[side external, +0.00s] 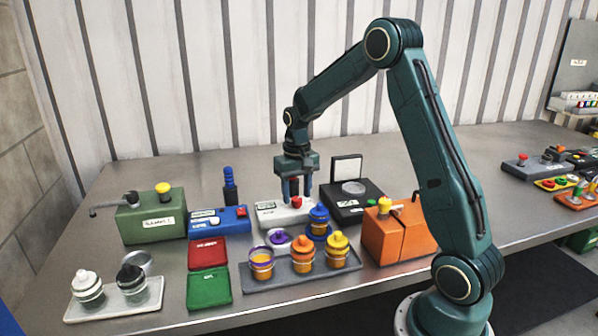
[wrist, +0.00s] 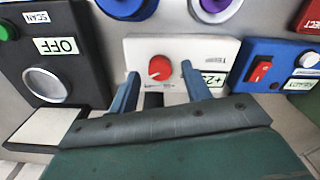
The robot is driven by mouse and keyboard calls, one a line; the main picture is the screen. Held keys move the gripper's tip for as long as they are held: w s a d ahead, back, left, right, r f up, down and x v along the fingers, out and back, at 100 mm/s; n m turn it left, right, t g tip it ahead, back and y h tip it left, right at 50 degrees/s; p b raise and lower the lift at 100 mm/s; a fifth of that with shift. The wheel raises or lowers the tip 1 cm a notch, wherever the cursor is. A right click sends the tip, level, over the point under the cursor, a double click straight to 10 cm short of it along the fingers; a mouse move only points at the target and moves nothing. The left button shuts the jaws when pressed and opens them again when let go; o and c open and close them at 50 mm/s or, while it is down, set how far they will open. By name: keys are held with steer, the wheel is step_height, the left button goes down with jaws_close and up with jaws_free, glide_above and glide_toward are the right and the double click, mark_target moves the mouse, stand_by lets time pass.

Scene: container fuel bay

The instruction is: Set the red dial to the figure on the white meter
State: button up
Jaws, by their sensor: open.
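The white meter (side external: 268,212) is a low white box on the bench, below my gripper (side external: 294,198). Its red dial (side external: 297,203) is a round knob with a pale pointer mark. In the wrist view the dial (wrist: 159,68) lies between the fingertips of my gripper (wrist: 159,75), with a gap on both sides. My gripper is open and empty. The meter's small display (wrist: 213,80) is partly behind one finger and appears upside down, so I cannot read its figure surely.
A black scanner box (side external: 350,208) with an OFF sign stands right of the meter, and a blue box (side external: 222,221) with a red switch stands left. A grey tray (side external: 290,276) with coloured pots is in front. Red and green bins (side external: 209,288) lie front left.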

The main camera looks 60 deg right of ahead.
mark_target(297, 200)
step_height(297, 200, up, 13)
stand_by(0.5)
steer(key=shift+a, duration=0.1)
steer(key=s+a+r+n+t, duration=0.3)
steer(key=s+a+r, duration=0.3)
steer(key=s+a, duration=0.5)
steer(key=s+a+f+n+t, duration=0.2)
steer(key=s+a, duration=0.6)
steer(key=s, duration=0.4)
steer(key=shift+s+f+n+t, duration=0.15)
steer(key=shift+f+n+t, duration=0.15)
steer(key=shift+f+n, duration=0.35)
